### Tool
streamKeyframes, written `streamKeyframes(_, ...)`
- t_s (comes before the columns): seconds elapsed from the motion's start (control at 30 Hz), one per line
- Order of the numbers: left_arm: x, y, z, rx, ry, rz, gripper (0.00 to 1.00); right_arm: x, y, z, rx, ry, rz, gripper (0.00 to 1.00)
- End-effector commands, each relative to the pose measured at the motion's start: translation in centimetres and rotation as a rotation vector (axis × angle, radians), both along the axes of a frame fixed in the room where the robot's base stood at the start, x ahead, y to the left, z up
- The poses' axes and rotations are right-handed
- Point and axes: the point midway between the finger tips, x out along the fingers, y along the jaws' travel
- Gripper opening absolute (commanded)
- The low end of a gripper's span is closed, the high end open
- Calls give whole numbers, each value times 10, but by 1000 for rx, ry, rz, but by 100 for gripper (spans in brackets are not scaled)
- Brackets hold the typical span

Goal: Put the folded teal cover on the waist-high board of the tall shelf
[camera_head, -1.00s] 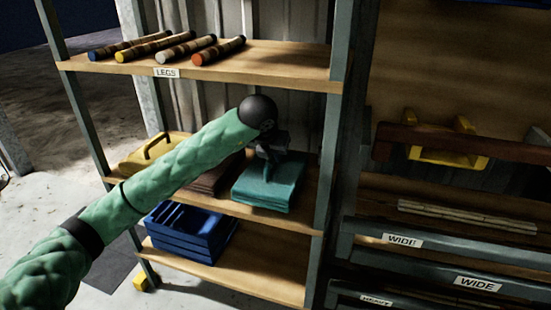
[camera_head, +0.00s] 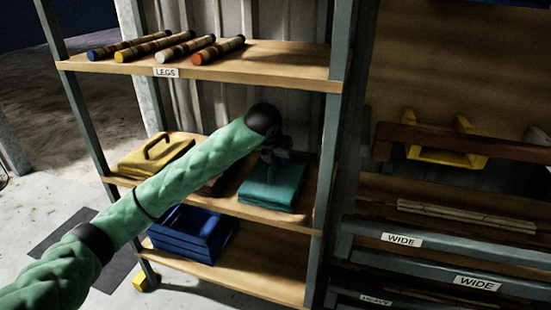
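The folded teal cover (camera_head: 268,194) lies on the middle board (camera_head: 225,206) of the tall shelf, near its right post. My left gripper (camera_head: 272,157) is over the far part of the cover, at its upper surface. Its fingers are dark and small, so I cannot tell whether they are open or shut, or whether they touch the cover. My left arm crosses in front of the shelf and partly hides a brown folded item (camera_head: 212,186) beside the cover. My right gripper is out of view.
A yellow item with a handle (camera_head: 150,160) is at the left of the middle board. A blue crate (camera_head: 190,238) sits on the bottom board. Several rods (camera_head: 170,47) lie on the top board labelled LEGS. Labelled drawers (camera_head: 440,250) stand at right.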

Motion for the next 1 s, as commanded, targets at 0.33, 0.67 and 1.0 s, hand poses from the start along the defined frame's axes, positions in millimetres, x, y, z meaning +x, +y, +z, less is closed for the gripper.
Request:
streamKeyframes(0.33, -1, 1, 3, 0, -1, 0, 37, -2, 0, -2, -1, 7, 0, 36)
streamKeyframes(0.67, -25, 8, 48, 0, -4, 0, 37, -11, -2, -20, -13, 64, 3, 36)
streamKeyframes(1.0, -91, 30, 44, 0, -1, -2, 37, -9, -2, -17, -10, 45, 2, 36)
